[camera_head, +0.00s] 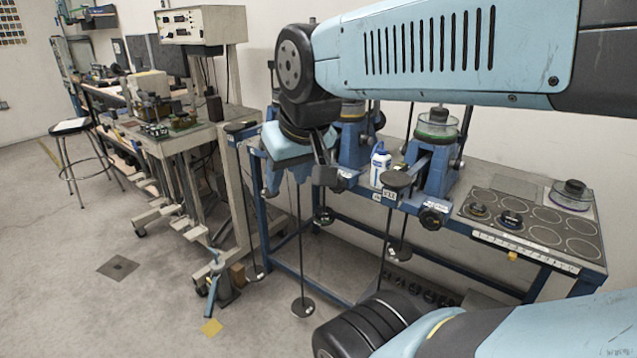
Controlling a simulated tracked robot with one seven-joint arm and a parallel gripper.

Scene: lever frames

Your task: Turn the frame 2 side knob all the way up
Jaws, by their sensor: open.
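Blue lever frames stand along a blue bench. The right frame (438,170) has a clear round dish on top and a black side knob (432,217) low on its front. Another blue frame (352,138) stands to its left, partly hidden by my arm. A second black knob (323,215) shows just below my gripper. The frame labels are too small to read, so I cannot tell which is frame 2. My gripper (322,172) is open, in front of the left part of the bench. It is above the left knob in the picture; contact cannot be told.
Hanging rods with round black weights (302,307) reach down in front of the bench. A white-and-blue bottle (379,165) stands between frames. A marked tray (540,228) with black discs is at right. A cluttered workbench (190,135) and stool (72,127) are at left.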

